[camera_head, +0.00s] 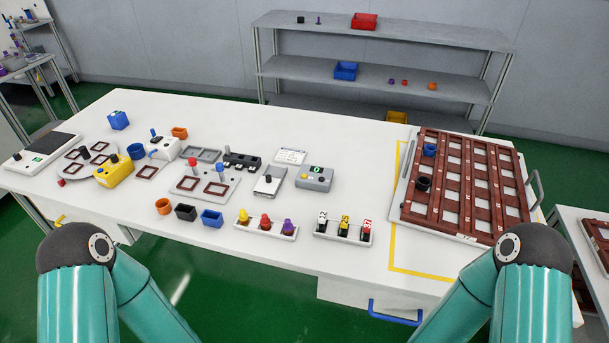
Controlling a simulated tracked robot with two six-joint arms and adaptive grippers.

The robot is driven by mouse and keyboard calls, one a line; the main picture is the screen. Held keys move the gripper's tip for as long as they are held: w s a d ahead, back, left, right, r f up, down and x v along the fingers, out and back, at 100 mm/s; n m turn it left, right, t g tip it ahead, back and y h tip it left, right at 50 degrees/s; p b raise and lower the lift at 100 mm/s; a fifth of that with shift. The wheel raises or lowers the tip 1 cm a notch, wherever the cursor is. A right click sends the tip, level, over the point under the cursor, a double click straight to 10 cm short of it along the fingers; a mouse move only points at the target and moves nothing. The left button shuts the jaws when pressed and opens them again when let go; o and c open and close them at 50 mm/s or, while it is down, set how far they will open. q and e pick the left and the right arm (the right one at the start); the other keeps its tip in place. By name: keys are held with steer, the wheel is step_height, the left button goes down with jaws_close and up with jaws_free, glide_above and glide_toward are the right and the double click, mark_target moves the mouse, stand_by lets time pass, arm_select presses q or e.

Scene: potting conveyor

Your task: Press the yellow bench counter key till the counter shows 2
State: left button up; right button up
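A grey counter box (314,180) stands near the middle of the white bench. Its small dark display (317,169) has a green digit that looks like 0, and small keys sit on its top face. Which of the two boxes carries the yellow key I cannot tell for sure. Both my teal arms show at the bottom corners, in front of the bench. Neither gripper is in the frame.
Left of the grey box are a grey device (269,181) and a grey plate with levers (204,187). Racks of coloured plugs (266,231) and numbered pieces (343,238) stand in front. A brown gridded tray (409,209) fills the right. The front edge is mostly clear.

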jaws_close()
stand_by(1.3)
